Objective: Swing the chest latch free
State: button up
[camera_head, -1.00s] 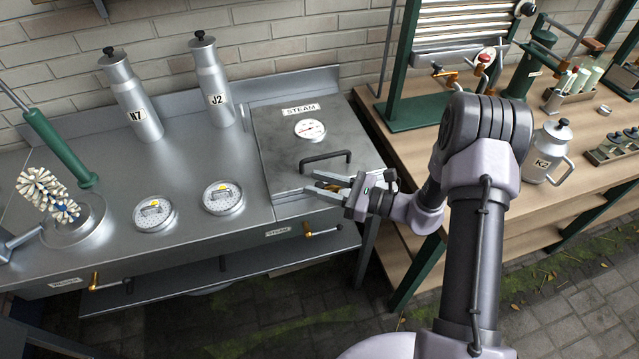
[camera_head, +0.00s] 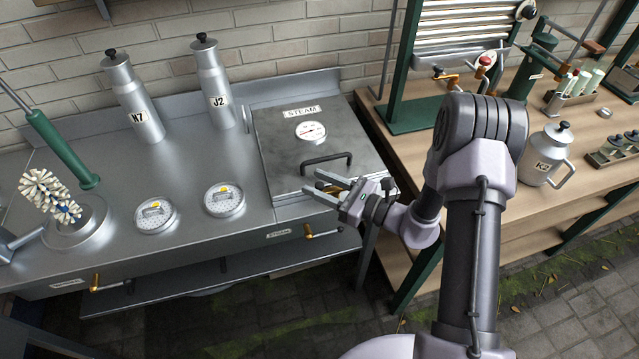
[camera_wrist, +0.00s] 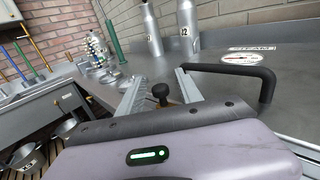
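The steam chest (camera_head: 275,150) is a grey metal box top with a "STEAM" label, a dial gauge (camera_head: 311,131) and a black bar handle (camera_head: 326,162). My gripper (camera_head: 314,185) is at the chest's front edge, just in front of the handle, with its two fingers apart. In the head view the latch is not clear, largely hidden by my gripper.
A brass-and-black tap (camera_head: 322,232) sticks out of the front panel below my gripper. Two round perforated lids (camera_head: 224,199) lie on the counter to the left, with two tall cans (camera_head: 212,85) behind. A wooden bench (camera_head: 500,185) stands close on the right.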

jog(key=shift+d, duration=0.1)
jog(key=p+v, duration=0.3)
jog(key=v, duration=1.4)
jog(key=shift+d, duration=0.15)
jog(key=s+a+r+n+g+h, duration=0.4)
jog(key=s+a+r+n+g, duration=0.5)
jog(key=r+n, duration=0.3)
jog(key=s+d+r+n+t+h, duration=0.1)
jog(key=s+r+n+t+h, duration=0.4)
jog(key=s+r+n+h, duration=0.2)
notch_tip(320, 180, up, 3)
jog(key=shift+s+d+f+n+h+b, duration=0.2)
jog(key=shift+n+h+b, duration=0.35)
jog(key=shift+h, duration=0.45)
